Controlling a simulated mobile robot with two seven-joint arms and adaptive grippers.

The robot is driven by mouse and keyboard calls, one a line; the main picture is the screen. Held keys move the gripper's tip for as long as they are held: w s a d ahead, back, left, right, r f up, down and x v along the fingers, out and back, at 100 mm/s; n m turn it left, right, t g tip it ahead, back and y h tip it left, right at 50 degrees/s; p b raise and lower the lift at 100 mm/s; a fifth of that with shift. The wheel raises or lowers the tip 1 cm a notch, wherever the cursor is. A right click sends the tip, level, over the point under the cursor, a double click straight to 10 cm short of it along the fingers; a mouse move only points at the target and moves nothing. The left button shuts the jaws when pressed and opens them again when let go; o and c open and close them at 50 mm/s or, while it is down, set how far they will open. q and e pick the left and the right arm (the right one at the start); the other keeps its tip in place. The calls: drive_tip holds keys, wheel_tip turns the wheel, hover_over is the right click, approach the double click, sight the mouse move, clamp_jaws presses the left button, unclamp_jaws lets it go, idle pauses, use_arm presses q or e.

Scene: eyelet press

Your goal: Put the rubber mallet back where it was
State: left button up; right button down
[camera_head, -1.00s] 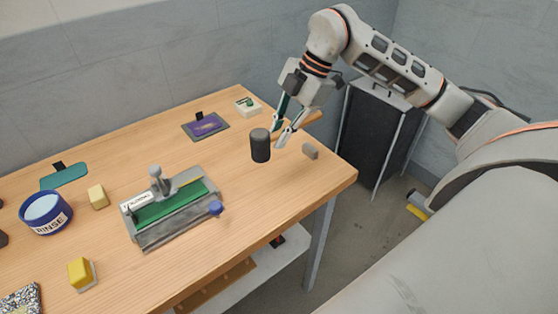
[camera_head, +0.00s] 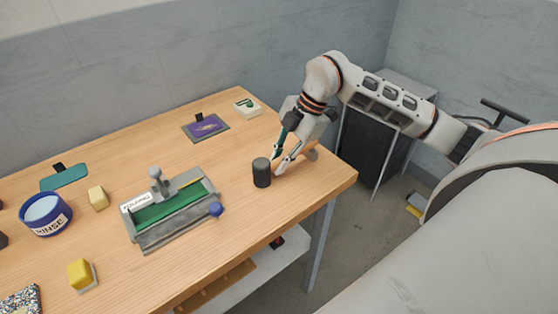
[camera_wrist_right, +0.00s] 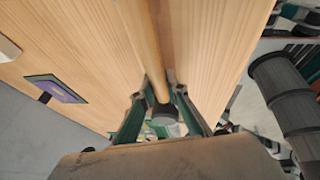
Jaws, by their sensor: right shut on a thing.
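The rubber mallet's dark, cylindrical head (camera_head: 261,172) is upright at the right part of the wooden table, low over or on its top; I cannot tell whether it touches. My right gripper (camera_head: 277,166) is just right of the head, shut on the mallet's handle, which it mostly hides in the head view. In the right wrist view the pale wooden handle (camera_wrist_right: 152,50) runs between the fingers (camera_wrist_right: 159,95), with a dark grey piece at its near end. My left gripper is not in view.
The table (camera_head: 140,145) is clear around the mallet. A press with a green bed (camera_head: 170,208) and blue knob stands to the left. A blue RINSE tub (camera_head: 46,213) is far left.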

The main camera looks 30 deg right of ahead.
drive_tip(key=c, duration=2)
unclamp_jaws()
drive_tip(key=shift+f, duration=0.15)
drive_tip(key=shift+d+r, duration=0.1)
drive_tip(key=shift+r, duration=0.25)
drive_tip(key=v, duration=1.1)
drive_tip(key=shift+s+d+r, duration=0.1)
drive_tip(key=shift+d+r, duration=0.1)
drive_tip(key=shift+r, duration=0.05)
